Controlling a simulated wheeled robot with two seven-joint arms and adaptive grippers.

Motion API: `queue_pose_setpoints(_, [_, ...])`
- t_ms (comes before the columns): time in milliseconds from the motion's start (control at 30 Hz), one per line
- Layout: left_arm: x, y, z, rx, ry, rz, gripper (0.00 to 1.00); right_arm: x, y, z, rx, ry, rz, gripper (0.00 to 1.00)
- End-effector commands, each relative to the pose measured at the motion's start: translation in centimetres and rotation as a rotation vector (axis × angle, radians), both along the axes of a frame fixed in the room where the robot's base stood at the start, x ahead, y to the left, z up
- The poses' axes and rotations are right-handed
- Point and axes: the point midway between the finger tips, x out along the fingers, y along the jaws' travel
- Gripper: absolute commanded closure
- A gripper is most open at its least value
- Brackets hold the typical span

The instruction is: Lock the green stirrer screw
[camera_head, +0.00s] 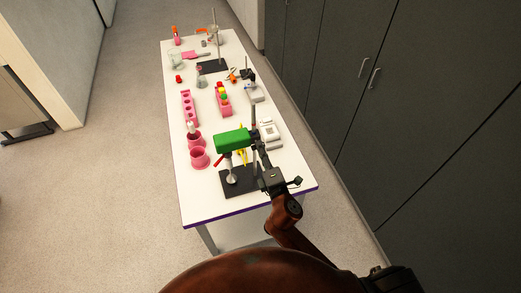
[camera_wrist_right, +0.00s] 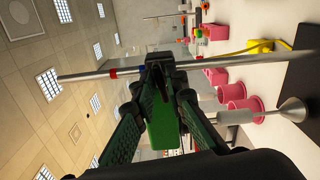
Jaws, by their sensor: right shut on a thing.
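The green stirrer (camera_head: 234,140) sits on an upright metal rod over a dark base plate at the near end of the table. Its green body also shows between my fingers in the right wrist view (camera_wrist_right: 161,128). My right gripper (camera_head: 261,150) is at the rod side of the stirrer. In the right wrist view its fingers (camera_wrist_right: 165,68) come together at the metal rod (camera_wrist_right: 90,76), where the stirrer is mounted. The screw itself is hidden by the fingers. My left gripper is not in view.
Pink cups (camera_head: 199,158) stand left of the stirrer. A white device (camera_head: 270,134) is close to the right. A pink rack (camera_head: 187,107) and other lab items are farther back. Grey cabinets (camera_head: 400,110) line the right side.

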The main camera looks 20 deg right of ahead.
Motion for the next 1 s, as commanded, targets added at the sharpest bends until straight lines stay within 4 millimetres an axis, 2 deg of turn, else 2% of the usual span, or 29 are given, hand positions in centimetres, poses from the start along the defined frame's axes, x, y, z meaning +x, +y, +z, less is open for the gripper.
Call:
queue_pose_setpoints(333, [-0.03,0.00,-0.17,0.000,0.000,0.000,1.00,0.02,-0.03,0.16,0.141,0.001,-0.001,1.00])
queue_pose_setpoints(867, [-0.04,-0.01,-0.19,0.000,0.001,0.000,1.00,0.03,0.00,0.19,0.165,0.001,0.001,1.00])
queue_pose_setpoints(900, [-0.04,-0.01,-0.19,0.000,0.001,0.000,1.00,0.03,0.00,0.20,0.165,0.001,0.001,0.87])
queue_pose_setpoints(1000, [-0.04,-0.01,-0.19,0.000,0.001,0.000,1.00,0.03,0.01,0.17,0.165,0.001,0.001,0.80])
